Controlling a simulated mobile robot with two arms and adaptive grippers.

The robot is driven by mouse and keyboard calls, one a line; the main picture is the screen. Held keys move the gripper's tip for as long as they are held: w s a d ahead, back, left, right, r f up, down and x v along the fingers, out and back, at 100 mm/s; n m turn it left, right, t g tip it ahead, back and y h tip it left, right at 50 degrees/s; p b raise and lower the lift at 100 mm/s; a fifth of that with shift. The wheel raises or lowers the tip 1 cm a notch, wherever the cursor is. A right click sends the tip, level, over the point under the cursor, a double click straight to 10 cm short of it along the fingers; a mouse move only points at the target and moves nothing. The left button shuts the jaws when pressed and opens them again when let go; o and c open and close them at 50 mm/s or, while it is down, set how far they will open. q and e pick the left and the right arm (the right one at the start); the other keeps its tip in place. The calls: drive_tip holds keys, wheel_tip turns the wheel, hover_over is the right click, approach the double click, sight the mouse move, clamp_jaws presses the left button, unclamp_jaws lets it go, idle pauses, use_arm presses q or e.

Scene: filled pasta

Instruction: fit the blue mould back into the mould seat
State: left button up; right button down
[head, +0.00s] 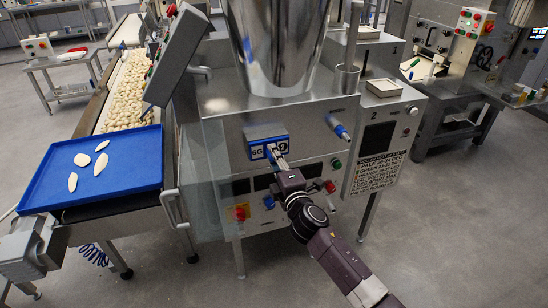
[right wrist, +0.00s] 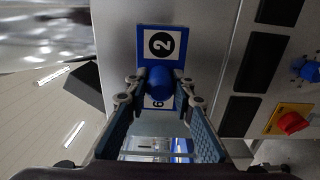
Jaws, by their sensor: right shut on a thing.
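The blue mould (head: 258,134) is at the front panel of the steel machine, with white labels reading "6G" and "2". In the right wrist view the mould (right wrist: 162,31) shows its front face and a round blue knob (right wrist: 159,82). My right gripper (head: 279,160) reaches up to the mould from below right. In the right wrist view the gripper (right wrist: 158,90) is shut on the knob, one finger on each side. The mould seat is hidden behind the mould, and I cannot tell how deep the mould sits. My left gripper is not in view.
Red, green and blue knobs and a red switch (head: 241,213) are close around on the panel. A blue tray (head: 110,160) with several pale pieces is at the left, beside a conveyor (head: 101,100) of pasta. The floor at lower right is clear.

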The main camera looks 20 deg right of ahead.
drive_tip(key=shift+r, duration=0.2)
idle(0.4)
drive_tip(key=c, duration=1.7)
unclamp_jaws()
drive_tip(key=shift+c, duration=0.2)
drive_tip(key=o, duration=0.4)
drive_tip(key=shift+f, duration=0.25)
drive_tip(key=s+p, duration=0.1)
drive_tip(key=s, duration=0.6)
drive_tip(key=shift+d, duration=0.15)
